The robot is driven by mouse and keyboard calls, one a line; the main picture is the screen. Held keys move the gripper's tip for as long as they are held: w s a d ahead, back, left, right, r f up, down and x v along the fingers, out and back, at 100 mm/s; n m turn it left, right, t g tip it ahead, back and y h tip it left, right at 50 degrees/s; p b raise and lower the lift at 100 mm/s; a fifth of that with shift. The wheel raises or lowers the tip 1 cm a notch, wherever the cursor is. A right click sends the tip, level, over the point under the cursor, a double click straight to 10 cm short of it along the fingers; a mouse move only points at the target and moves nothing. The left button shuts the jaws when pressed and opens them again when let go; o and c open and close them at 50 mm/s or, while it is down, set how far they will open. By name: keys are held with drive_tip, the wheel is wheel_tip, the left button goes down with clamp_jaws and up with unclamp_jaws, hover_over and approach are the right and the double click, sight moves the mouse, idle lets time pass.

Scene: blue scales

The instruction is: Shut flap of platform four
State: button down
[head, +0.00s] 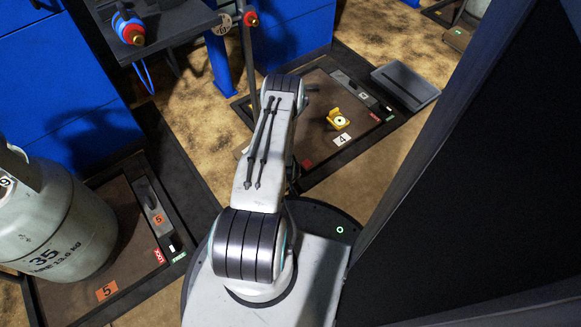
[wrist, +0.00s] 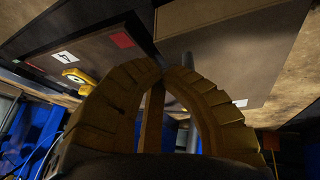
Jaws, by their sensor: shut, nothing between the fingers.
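Platform four (head: 318,118) is a brown floor plate in a dark frame, with a white "4" label (head: 342,139). In the wrist view the platform (wrist: 100,50) shows at the upper left, with the "4" label (wrist: 65,57). My gripper (wrist: 165,75) is shut and empty, its curved fingers in front of the platform's edge. A broad plate (wrist: 225,45) is just beyond them; I cannot tell if it is the flap. The arm hides my gripper in the head view.
A yellow piece (head: 338,120) sits on platform four. Platform five (head: 110,235) at the lower left bears a large grey gas cylinder (head: 55,215). A dark post (head: 247,60) and table (head: 170,30) stand at the upper left. A large dark panel (head: 480,170) fills the right.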

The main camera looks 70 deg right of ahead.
drive_tip(key=shift+s+a+f, duration=0.1)
drive_tip(key=shift+f, duration=0.3)
idle(0.3)
